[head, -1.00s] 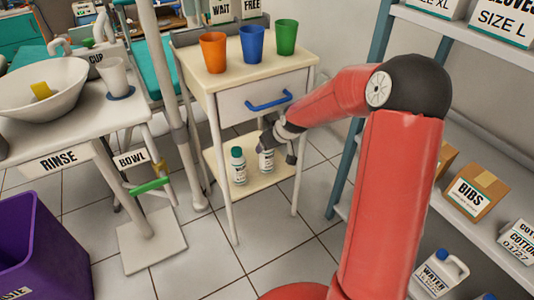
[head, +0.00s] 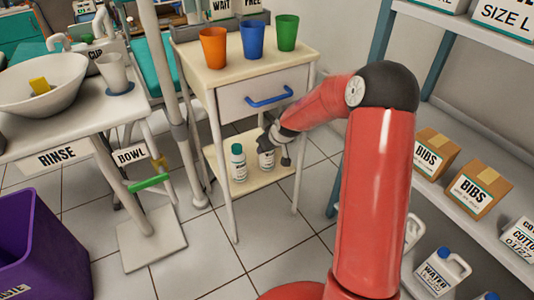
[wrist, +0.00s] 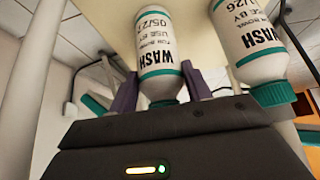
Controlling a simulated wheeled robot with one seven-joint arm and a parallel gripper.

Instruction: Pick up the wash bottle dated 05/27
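Two white wash bottles with green caps stand upright on the lower shelf of the small cabinet. The wash bottle dated 05/27 (wrist: 158,50) is in the middle of the upside-down wrist view, between my fingers; it is the right bottle (head: 266,160) in the head view. The other bottle (head: 238,163), its date ending in /26, stands to its left and shows at the right of the wrist view (wrist: 250,40). My gripper (wrist: 160,92) is open, one finger on each side of the 05/27 bottle near its cap. Any finger contact is unclear.
The cabinet's top (head: 240,67) holds orange, blue and green cups above the shelf, and its drawer has a blue handle (head: 268,97). Cabinet legs frame the shelf. Right are shelves with boxes (head: 478,192) and jugs; left, the rinse stand (head: 60,128). Floor in front is clear.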

